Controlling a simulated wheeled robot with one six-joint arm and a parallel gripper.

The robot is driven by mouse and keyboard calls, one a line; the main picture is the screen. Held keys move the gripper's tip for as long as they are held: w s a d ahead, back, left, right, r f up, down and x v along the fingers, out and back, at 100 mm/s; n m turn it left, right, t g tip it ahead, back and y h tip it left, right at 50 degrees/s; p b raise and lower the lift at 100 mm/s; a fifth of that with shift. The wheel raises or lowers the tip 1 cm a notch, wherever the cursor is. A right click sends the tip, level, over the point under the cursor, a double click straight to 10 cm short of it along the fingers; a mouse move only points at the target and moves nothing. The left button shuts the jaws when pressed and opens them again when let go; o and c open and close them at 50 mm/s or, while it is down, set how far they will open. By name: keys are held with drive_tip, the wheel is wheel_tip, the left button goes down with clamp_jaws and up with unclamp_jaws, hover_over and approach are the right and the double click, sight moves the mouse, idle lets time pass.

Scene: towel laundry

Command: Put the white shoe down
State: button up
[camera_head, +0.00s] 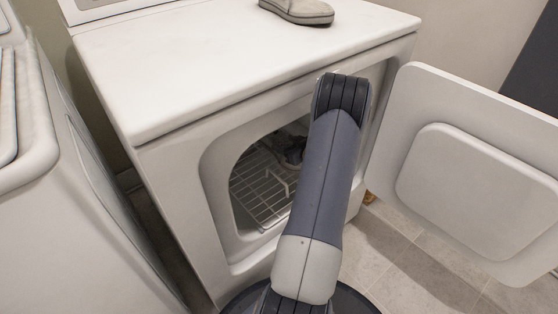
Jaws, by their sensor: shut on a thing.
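A greyish-white shoe (297,10) rests on top of the white dryer (240,60) near its back edge, cut off by the top of the picture. My arm reaches over the front of the dryer and bends down into its open drum. My gripper (293,150) shows only as a dark shape inside the opening, partly behind my arm. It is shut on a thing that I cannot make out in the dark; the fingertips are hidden.
A wire rack (262,190) lies inside the drum. The dryer door (465,175) stands wide open to the right. A white washer (50,190) stands close on the left. Tiled floor (410,265) shows below the door. Most of the dryer top is clear.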

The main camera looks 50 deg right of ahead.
wheel_tip(320, 180, down, 6)
drive_tip(key=shift+r+b, duration=0.1)
drive_tip(key=shift+b, duration=0.9)
drive_tip(key=shift+r, duration=0.1)
drive_tip(key=o, duration=1.3)
drive_tip(key=shift+f, duration=0.2)
drive_tip(key=shift+r, duration=0.1)
drive_tip(key=shift+s+r, duration=0.1)
drive_tip(key=shift+r, duration=0.05)
drive_tip(key=p+v, duration=0.3)
drive_tip(key=v, duration=0.8)
drive_tip(key=shift+s+p, duration=0.35)
